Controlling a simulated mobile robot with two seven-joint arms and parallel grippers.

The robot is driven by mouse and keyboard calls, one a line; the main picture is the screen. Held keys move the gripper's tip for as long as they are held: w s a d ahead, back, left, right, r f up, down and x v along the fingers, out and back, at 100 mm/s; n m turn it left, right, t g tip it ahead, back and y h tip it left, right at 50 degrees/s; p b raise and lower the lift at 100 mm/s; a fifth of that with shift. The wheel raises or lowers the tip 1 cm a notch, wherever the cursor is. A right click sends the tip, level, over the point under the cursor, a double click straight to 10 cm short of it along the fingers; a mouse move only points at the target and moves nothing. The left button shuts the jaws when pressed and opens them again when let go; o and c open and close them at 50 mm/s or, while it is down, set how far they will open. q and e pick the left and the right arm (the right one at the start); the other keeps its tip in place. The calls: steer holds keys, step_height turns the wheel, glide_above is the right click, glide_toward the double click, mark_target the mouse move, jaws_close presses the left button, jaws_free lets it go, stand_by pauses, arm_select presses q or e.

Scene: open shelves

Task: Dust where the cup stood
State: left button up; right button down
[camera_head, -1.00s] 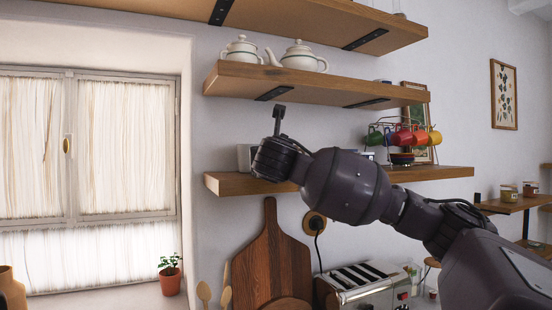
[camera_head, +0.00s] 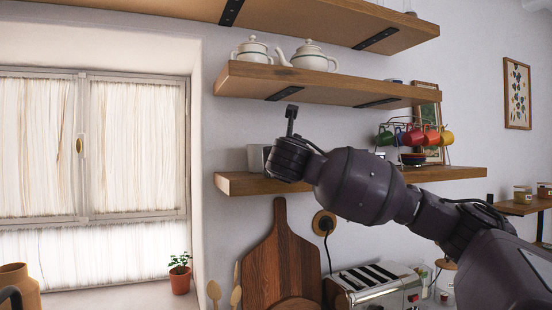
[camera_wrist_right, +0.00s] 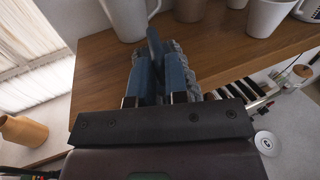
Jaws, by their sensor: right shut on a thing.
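My right gripper (camera_wrist_right: 160,85) shows in the wrist view with its fingers shut on a grey-blue, rough-textured thing (camera_wrist_right: 193,84), apparently a duster or cloth. It is over the wooden lower shelf (camera_wrist_right: 100,62); whether it touches the board is unclear. A white mug (camera_wrist_right: 127,16) stands just beyond the gripper on the left. Smaller pale cups (camera_wrist_right: 267,15) stand farther right, with bare wood between. In the head view my right wrist (camera_head: 290,158) is in front of the lower shelf (camera_head: 240,184) and hides much of it. My left gripper is not in view.
A higher shelf (camera_head: 340,90) with a teapot (camera_head: 312,57) and a lidded pot (camera_head: 252,50) is above my wrist. A rack of coloured cups (camera_head: 414,137) is at the right. Below are a toaster (camera_head: 372,285) and a cutting board (camera_head: 280,255).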

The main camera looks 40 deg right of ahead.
steer(key=shift+s+d, duration=0.3)
steer(key=shift+d, duration=0.65)
steer(key=shift+s+d, duration=0.25)
steer(key=shift+d, duration=0.65)
steer(key=shift+w+a, duration=0.3)
steer(key=shift+a, duration=0.6)
steer(key=shift+w+a, duration=0.3)
steer(key=shift+a, duration=0.55)
steer(key=shift+r, duration=1.25)
steer(key=shift+s+d, duration=0.1)
steer(key=s+a+b, duration=0.1)
steer(key=s+a, duration=0.2)
steer(key=s, duration=0.6)
steer(key=s+a+b, duration=0.2)
steer(key=s+a, duration=0.1)
steer(key=s, duration=0.7)
